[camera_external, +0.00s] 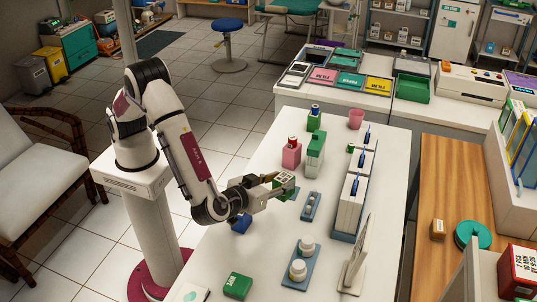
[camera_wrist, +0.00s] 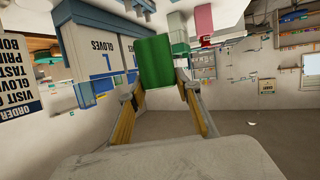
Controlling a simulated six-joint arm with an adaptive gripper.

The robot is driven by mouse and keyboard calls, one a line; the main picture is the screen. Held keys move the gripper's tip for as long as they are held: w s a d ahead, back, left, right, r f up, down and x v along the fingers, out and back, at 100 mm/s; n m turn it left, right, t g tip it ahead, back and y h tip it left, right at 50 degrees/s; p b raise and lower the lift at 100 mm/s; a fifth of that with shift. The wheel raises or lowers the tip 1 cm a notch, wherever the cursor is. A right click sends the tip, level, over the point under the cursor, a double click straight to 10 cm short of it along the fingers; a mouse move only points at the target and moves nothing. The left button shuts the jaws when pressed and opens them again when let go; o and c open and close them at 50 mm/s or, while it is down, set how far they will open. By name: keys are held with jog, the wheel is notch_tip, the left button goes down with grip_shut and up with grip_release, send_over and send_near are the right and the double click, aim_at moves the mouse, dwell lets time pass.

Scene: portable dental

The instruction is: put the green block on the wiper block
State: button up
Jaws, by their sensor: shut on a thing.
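My gripper (camera_external: 268,184) is over the white counter, its fingers shut on a green block (camera_external: 284,179). I cannot tell for sure which thing is the wiper block. A blue block (camera_external: 240,223) lies on the counter below the arm, partly hidden by it. Another green block (camera_external: 237,286) lies at the near edge.
A tall green-and-white container (camera_external: 315,150) and a pink bottle (camera_external: 291,155) stand behind the gripper. White glove boxes (camera_external: 348,204) stand to the right. A small blue tray (camera_external: 311,206) and a tray with white jars (camera_external: 299,268) lie nearer. Bare counter (camera_external: 270,250) shows between them.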

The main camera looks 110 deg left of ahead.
jog(key=s+d+r+m+t+h, duration=0.1)
jog(key=d+m+t+h, duration=0.1)
jog(key=d, duration=0.5)
jog(key=s+d+r+m+t+h, duration=0.1)
jog(key=d+m+t, duration=0.15)
jog(key=d, duration=0.55)
jog(key=m+t+h, duration=0.4)
jog(key=m+h, duration=0.1)
send_over(231, 283)
jog(key=shift+f+g, duration=0.25)
jog(key=shift+f, duration=0.4)
notch_tip(231, 283, down, 6)
jog(key=shift+f, duration=0.15)
jog(key=shift+f, duration=1.85)
jog(key=shift+f, duration=0.15)
jog(key=o, duration=1.2)
jog(key=shift+c, duration=0.2)
